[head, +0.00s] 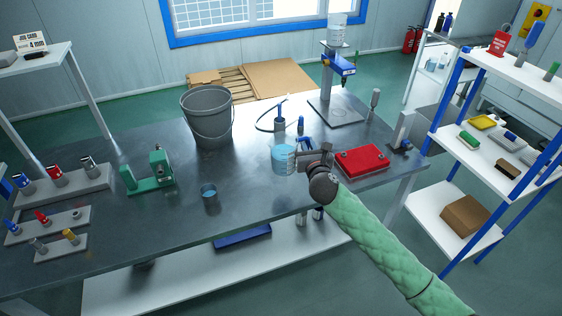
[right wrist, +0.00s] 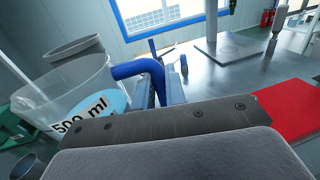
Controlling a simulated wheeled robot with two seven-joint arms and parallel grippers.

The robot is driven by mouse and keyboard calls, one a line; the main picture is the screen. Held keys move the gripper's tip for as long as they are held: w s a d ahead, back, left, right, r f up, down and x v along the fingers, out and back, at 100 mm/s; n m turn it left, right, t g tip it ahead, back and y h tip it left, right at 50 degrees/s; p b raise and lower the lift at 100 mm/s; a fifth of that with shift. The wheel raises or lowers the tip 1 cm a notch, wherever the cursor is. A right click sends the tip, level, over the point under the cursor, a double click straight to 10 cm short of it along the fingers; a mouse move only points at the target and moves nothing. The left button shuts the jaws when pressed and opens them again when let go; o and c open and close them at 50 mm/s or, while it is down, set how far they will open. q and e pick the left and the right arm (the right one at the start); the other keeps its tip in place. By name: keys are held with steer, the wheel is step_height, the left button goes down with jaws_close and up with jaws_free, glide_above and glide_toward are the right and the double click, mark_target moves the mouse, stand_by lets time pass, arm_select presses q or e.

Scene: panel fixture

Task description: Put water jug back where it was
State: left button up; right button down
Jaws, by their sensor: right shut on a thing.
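The water jug (head: 283,160) is clear, with a blue handle and blue water in it. It is upright near the middle right of the grey table (head: 250,190). My right gripper (head: 300,157) comes in from the right and is shut on the handle. In the right wrist view, the jug (right wrist: 62,100) with its "500 ml" label is on the left, and the blue handle (right wrist: 145,70) runs down between the fingers. I cannot tell whether the jug's base touches the table. My left gripper is not in view.
A grey bucket (head: 208,120) stands behind left, and a small cup of blue liquid (head: 209,196) front left. A red case (head: 362,160) lies right of the gripper. A dispenser stand (head: 336,108) is at the back. The table between cup and jug is clear.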

steer(key=shift+w+a+f+p, duration=0.35)
steer(key=shift+w+a+f, duration=0.35)
steer(key=shift+a+f, duration=0.65)
steer(key=shift+w+a+f+p, duration=0.35)
steer(key=shift+w+a+f, duration=0.5)
steer(key=shift+f, duration=0.65)
steer(key=shift+w+a+f+p, duration=0.35)
steer(key=shift+w+a+f, duration=0.2)
steer(key=shift+a+f, duration=0.85)
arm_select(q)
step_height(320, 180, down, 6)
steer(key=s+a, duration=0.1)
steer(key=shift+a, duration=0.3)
arm_select(e)
steer(key=shift+f, duration=0.15)
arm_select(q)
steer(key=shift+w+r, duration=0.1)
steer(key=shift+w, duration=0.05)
arm_select(e)
steer(key=shift+f, duration=0.1)
